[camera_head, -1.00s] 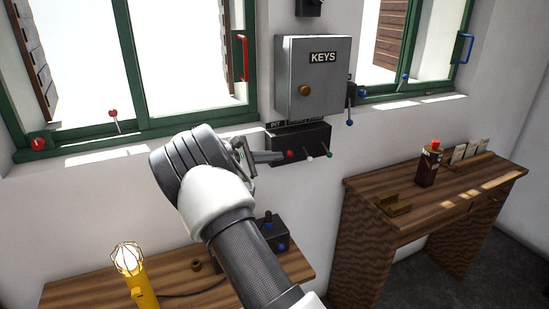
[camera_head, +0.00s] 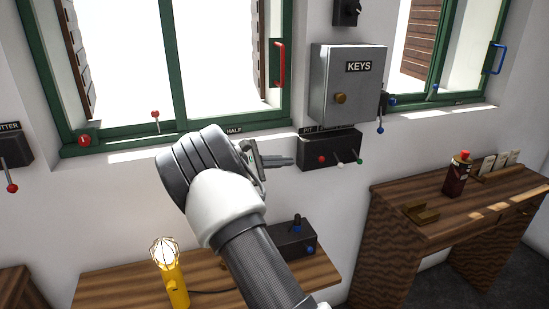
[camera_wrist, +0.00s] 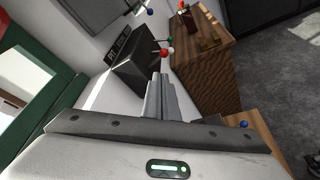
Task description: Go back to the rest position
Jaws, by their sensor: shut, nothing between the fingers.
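My gripper (camera_head: 284,162) is shut and empty in the head view. It points right, left of the black switch box (camera_head: 330,150) with red, white and green knobbed levers under the grey KEYS cabinet (camera_head: 345,95). In the wrist view my closed fingers (camera_wrist: 161,95) reach up from the bottom, and the switch box (camera_wrist: 140,62) lies just beyond them. From these views I cannot measure the gap, but no contact shows. My forearm hides part of the wall and the low table.
Below stand a low wooden table (camera_head: 115,288) with a yellow caged lamp (camera_head: 172,275) and a black control box (camera_head: 291,241). A wooden desk (camera_head: 400,235) with a dark red bottle (camera_head: 457,177) is at right. Green-framed windows (camera_head: 172,60) and a left lever box (camera_head: 12,147) are on the wall.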

